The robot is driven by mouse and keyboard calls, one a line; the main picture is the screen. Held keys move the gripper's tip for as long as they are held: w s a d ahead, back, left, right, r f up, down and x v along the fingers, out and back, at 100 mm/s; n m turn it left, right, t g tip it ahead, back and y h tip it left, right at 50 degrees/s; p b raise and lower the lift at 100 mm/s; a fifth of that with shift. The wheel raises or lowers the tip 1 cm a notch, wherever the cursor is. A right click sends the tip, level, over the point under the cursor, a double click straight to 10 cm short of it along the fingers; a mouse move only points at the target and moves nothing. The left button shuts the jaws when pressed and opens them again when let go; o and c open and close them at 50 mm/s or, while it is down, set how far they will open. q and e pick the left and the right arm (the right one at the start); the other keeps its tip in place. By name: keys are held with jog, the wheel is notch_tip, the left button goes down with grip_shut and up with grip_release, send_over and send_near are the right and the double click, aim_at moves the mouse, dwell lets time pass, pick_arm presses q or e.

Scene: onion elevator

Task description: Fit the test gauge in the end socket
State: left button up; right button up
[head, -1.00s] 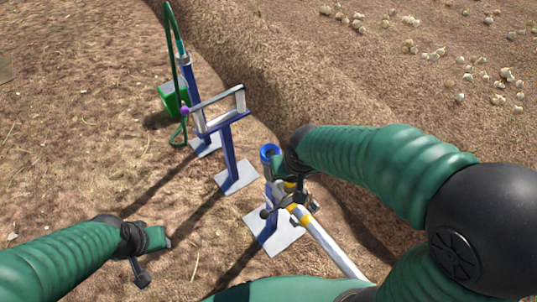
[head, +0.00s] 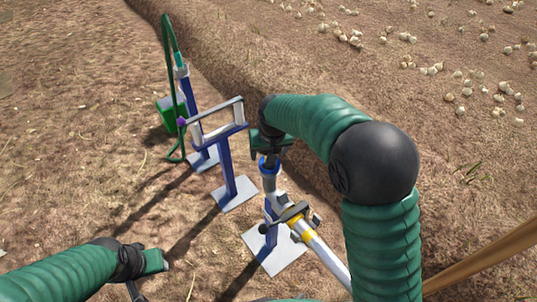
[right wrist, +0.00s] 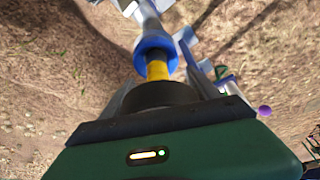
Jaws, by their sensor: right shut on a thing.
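The test gauge (right wrist: 150,96) is a dark round body with a yellow stem, held between the fingers of my right gripper (right wrist: 165,100). In the head view that gripper (head: 268,143) is right over the blue-rimmed end socket (head: 269,168) and hides most of the gauge. In the right wrist view the yellow stem meets the blue socket (right wrist: 155,50), lined up with its mouth. I cannot tell how deep it sits. My left gripper (head: 150,268) is low at the left, away from the pipework; its finger opening is unclear.
The socket's pipe has a valve handle (head: 283,217) and a yellow-banded pale pipe (head: 305,232) beside it. A blue stand with a grey frame (head: 222,130) and a post with a green hose (head: 168,90) stand behind. A soil ridge runs along the right; the left ground is open.

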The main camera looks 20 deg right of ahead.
jog(key=shift+r, duration=0.2)
jog(key=shift+f, duration=0.1)
jog(key=shift+f, duration=0.15)
jog(key=o, duration=1.8)
jog(key=shift+c, duration=0.2)
